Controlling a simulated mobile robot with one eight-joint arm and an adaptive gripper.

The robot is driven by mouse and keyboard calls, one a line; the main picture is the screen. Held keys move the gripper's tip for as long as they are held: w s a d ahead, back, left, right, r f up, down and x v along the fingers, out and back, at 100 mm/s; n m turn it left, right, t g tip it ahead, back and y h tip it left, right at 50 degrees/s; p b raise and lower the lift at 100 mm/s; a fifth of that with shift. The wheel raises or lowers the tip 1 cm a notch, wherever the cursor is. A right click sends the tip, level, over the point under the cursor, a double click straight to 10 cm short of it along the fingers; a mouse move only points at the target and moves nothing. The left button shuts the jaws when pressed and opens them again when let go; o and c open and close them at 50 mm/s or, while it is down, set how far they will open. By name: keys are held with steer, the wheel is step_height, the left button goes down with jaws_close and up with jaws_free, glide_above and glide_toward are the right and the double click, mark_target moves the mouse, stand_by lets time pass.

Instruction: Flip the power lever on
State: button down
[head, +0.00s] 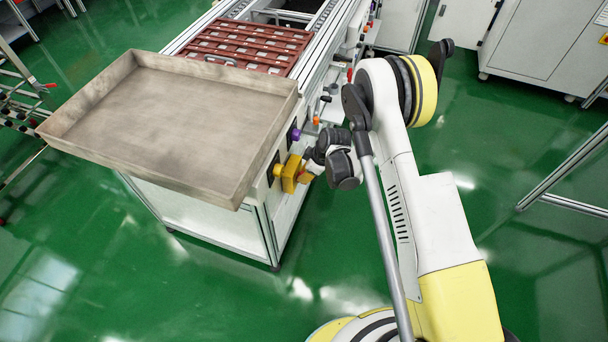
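A yellow part (290,173) shows on the side of the conveyor, near its front corner, with a smaller yellow knob at its left. It may be the power lever, but its shape and on/off position are too small to tell. My gripper (311,164) is at the end of the dark wrist, close to the right of the yellow part. I cannot tell whether they touch. Its fingers are too small and partly hidden, so their opening does not show.
A grey metal tray (45,132) overhangs the conveyor's front end. Behind it lie reddish-brown pot trays (250,45). A purple knob (295,134) and an orange knob (316,120) sit along the same side. White cabinets (545,45) stand at the back right. The green floor (520,130) is open at the right.

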steer(key=g, duration=0.1)
steer(key=w+g+y, duration=0.1)
steer(key=g, duration=0.1)
steer(key=shift+d+m, duration=0.2)
steer(key=shift+m, duration=0.1)
steer(key=shift+w+f+m+g+y, duration=0.15)
steer(key=shift+g+y, duration=0.15)
steer(key=shift+g, duration=0.35)
steer(key=shift+w+m+g+y, duration=0.15)
steer(key=shift+g+y, duration=0.15)
steer(key=shift+g, duration=0.35)
steer(key=shift+s, duration=0.1)
steer(key=c, duration=1.4)
jaws_free()
steer(key=v, duration=1.2)
steer(key=shift+d, duration=0.1)
